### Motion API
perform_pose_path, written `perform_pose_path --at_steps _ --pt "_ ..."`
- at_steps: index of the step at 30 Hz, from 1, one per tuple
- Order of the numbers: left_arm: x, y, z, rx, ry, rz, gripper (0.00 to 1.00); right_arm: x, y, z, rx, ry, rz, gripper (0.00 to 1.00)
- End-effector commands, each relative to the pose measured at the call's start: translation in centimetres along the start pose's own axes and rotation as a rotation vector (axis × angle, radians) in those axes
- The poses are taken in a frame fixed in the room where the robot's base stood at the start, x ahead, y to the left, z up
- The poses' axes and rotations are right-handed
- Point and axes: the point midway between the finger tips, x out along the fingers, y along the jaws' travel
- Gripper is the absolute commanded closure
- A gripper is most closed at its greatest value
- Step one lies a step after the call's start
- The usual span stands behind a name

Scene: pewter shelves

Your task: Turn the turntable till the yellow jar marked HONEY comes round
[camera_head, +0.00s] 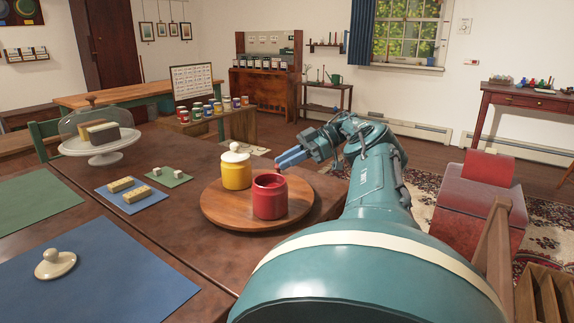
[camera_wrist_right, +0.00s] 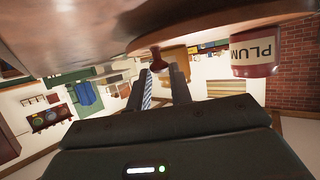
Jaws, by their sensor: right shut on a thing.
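The red jar reads PLUM in the right wrist view (camera_wrist_right: 254,55). The yellow jar shows no readable label; it is partly hidden behind the knob in that view. My right gripper (camera_head: 283,159) is at the turntable's far edge, its fingers shut on a dark red knob (camera_wrist_right: 157,60) there. My left gripper is out of view.
A cream lid (camera_head: 55,265) lies on a blue mat (camera_head: 120,285) at front left. Yellow blocks (camera_head: 129,190), small pale cubes (camera_head: 172,171) and a glass-domed cake stand (camera_head: 98,145) stand left of the turntable. A red chair (camera_head: 480,195) is at right.

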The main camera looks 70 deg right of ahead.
Motion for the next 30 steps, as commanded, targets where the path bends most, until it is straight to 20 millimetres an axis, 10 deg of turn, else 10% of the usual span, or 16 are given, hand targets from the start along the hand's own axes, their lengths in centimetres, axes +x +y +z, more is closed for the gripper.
perform_pose_path --at_steps 8,9,16,30 --pt "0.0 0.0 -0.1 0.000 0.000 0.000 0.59 -0.1 0.0 0.0 0.000 -0.005 0.000 1.00" --pt "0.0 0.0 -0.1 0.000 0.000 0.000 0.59 -0.1 0.0 0.0 0.000 -0.005 0.000 0.77" --pt "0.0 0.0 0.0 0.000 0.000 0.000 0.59 -0.1 0.0 0.0 0.000 -0.003 0.000 0.58" --pt "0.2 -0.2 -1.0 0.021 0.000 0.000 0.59 -0.8 0.0 -1.7 -0.002 -0.003 0.000 0.57"
